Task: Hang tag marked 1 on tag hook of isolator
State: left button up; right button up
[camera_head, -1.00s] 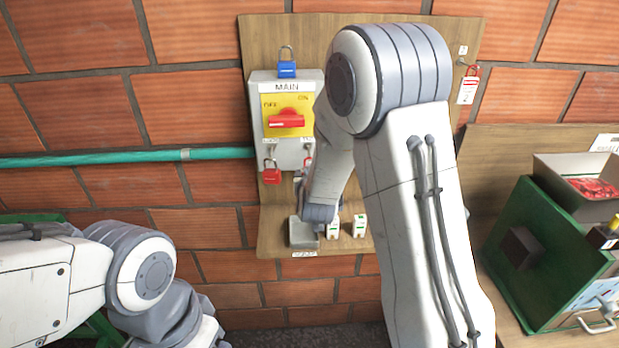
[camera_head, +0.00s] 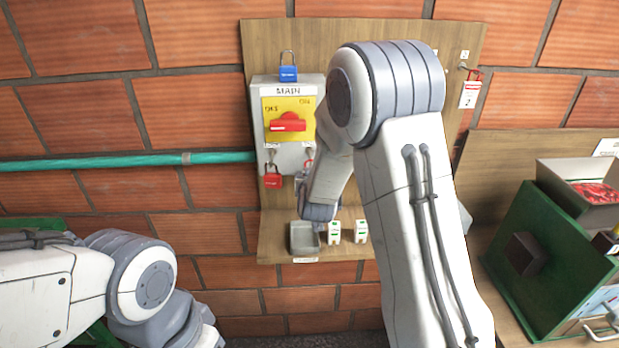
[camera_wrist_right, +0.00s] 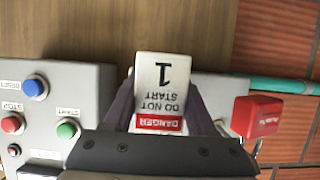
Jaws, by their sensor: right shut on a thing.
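The white tag marked 1 (camera_wrist_right: 160,85), with a red DANGER band, is held in my right gripper (camera_wrist_right: 160,112); it appears upside down in the right wrist view. In the head view my right arm hides most of that gripper and tag. The isolator (camera_head: 290,120) is a grey box on the board, with a yellow plate and a red handle. Its tag hook (camera_head: 309,152) is at its lower right, partly hidden by my arm. A small red piece shows just below the hook; I cannot tell whether it touches it. My left gripper is out of view.
A red padlock (camera_head: 272,180) hangs at the isolator's lower left, and a blue padlock (camera_head: 288,73) is on top. Tag 2 (camera_head: 469,95) hangs at the board's right. A button box (camera_wrist_right: 55,115) is beside my right gripper.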

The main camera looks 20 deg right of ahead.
jog(key=o, duration=1.4)
jog(key=b+v, duration=0.3)
jog(key=v, duration=0.7)
jog(key=s+a+f+n+g+y+b, duration=0.1)
jog(key=s+a+f+n+g+y, duration=0.3)
jog(key=a, duration=0.4)
jog(key=s+a+f+n+g+y+b, duration=0.1)
jog(key=s+a+f+n+y, duration=0.15)
jog(key=s+a, duration=0.55)
jog(key=s+f+n+g, duration=0.1)
jog(key=s+g, duration=0.1)
jog(key=s, duration=0.4)
jog(key=s+n+g+h+b, duration=0.1)
jog(key=s+g, duration=0.2)
jog(key=s, duration=0.3)
jog(key=s+f+n+g, duration=0.1)
jog(key=s+n+g, duration=0.1)
jog(key=s, duration=0.4)
jog(key=shift+s+f+g+h, duration=0.2)
jog(key=shift+f+g+h, duration=0.15)
jog(key=shift+g, duration=0.15)
